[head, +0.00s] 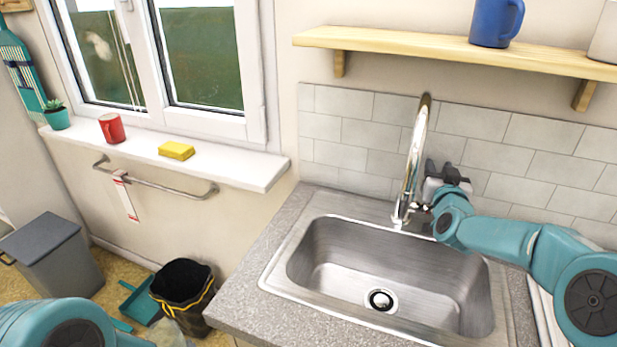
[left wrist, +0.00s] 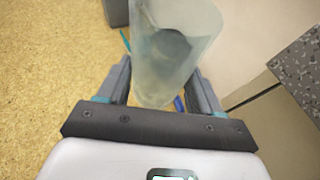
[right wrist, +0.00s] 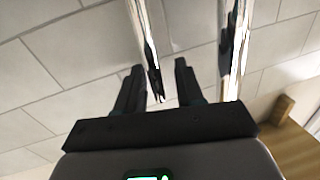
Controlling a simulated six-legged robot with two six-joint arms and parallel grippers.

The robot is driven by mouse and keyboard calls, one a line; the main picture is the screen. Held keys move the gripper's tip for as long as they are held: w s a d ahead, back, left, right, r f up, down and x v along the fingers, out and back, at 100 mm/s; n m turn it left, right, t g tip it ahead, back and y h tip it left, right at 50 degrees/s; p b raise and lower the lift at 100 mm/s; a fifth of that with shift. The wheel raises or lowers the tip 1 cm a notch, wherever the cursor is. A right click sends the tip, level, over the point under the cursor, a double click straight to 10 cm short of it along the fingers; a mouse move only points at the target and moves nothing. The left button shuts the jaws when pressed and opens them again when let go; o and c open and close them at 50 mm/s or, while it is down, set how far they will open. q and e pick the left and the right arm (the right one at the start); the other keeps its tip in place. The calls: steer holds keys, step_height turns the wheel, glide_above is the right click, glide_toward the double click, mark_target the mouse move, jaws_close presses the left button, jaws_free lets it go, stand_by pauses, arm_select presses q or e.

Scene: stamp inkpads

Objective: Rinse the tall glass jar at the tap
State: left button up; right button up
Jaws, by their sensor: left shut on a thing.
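The tall glass jar (left wrist: 172,50) is clear and slightly cloudy, and stands between the fingers of my left gripper (left wrist: 160,90), which is shut on it. In the head view only a faint part of the jar (head: 174,334) shows at the bottom edge, over the floor left of the counter. The chrome tap (head: 415,150) rises behind the steel sink (head: 375,270); no water shows. My right gripper (head: 437,180) is beside the tap, on its right. In the right wrist view its fingers (right wrist: 157,85) are apart, with the chrome tap pipes (right wrist: 234,50) close ahead.
A black bin (head: 182,280) with a yellow-edged liner stands left of the counter (head: 250,285), near a teal dustpan (head: 140,300) and a grey bin (head: 55,255). A yellow sponge (head: 176,150) and red mug (head: 112,128) sit on the sill. The sink basin is empty.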

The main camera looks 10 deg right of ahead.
jaws_close()
arm_select(q)
step_height(320, 180, down, 5)
steer(key=b, duration=0.5)
steer(key=shift+f, duration=0.15)
arm_select(e)
steer(key=shift+s+a+f+t, duration=0.3)
steer(key=shift+s+f+t, duration=0.05)
steer(key=shift+s+t, duration=0.15)
arm_select(q)
steer(key=shift+f+b, duration=0.25)
steer(key=shift+b, duration=0.15)
arm_select(e)
steer(key=shift+r, duration=0.2)
arm_select(q)
steer(key=shift+r, duration=0.15)
arm_select(e)
steer(key=shift+a+r+h, duration=0.1)
steer(key=shift+r+h, duration=0.1)
steer(key=shift+h, duration=0.1)
jaws_free()
steer(key=shift+s, duration=0.1)
